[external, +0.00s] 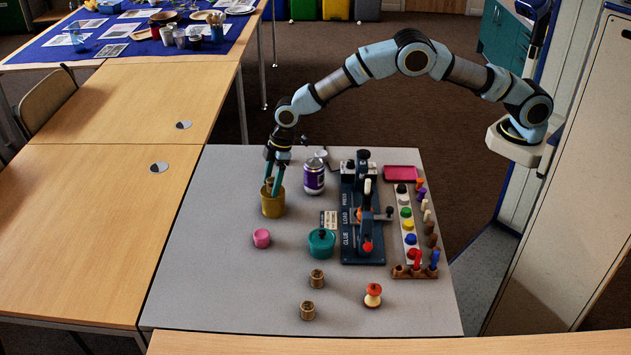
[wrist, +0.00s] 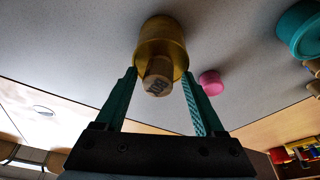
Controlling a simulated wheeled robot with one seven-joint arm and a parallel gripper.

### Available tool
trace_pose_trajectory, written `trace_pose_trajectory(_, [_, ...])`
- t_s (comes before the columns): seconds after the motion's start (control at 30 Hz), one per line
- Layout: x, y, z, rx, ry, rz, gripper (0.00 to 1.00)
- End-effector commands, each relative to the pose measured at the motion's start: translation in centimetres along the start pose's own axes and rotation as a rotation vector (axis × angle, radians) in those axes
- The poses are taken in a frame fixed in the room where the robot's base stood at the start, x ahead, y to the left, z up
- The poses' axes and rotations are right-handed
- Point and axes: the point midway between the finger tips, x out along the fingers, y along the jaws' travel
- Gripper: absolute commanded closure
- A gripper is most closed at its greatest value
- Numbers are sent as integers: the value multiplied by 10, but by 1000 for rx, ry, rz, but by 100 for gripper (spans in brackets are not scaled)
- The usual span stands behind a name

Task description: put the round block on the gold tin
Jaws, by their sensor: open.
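The gold tin (external: 272,206) stands upright at the back left of the grey table. In the wrist view the gold tin (wrist: 161,40) shows with a round wooden block (wrist: 158,78) on its top, a dark mark on the block's end face. The block seems to rest on the tin, though their contact is not clear. My gripper (external: 271,188) points down over the tin, its teal fingers on either side of the block. In the wrist view gaps show between the fingers and the block. In the external view the fingers partly hide the block.
A purple can (external: 314,177) stands close right of the tin. A blue press (external: 362,225), a teal pot (external: 321,243) and a pink cylinder (external: 262,239) are nearby. Two small wooden cylinders (external: 317,279) (external: 307,311) stand in front. The table's left part is clear.

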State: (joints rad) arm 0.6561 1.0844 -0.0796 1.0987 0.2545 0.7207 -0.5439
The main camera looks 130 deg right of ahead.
Motion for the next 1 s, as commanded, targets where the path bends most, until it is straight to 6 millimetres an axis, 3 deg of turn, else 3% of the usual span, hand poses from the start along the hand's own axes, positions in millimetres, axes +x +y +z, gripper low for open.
trace_pose_trajectory(0.33, [-13,0,-1,0,2,0,29])
trace_pose_trajectory(0.8, [-104,0,-2,0,4,1,29])
trace_pose_trajectory(1.0, [-121,0,-1,0,1,0,29])
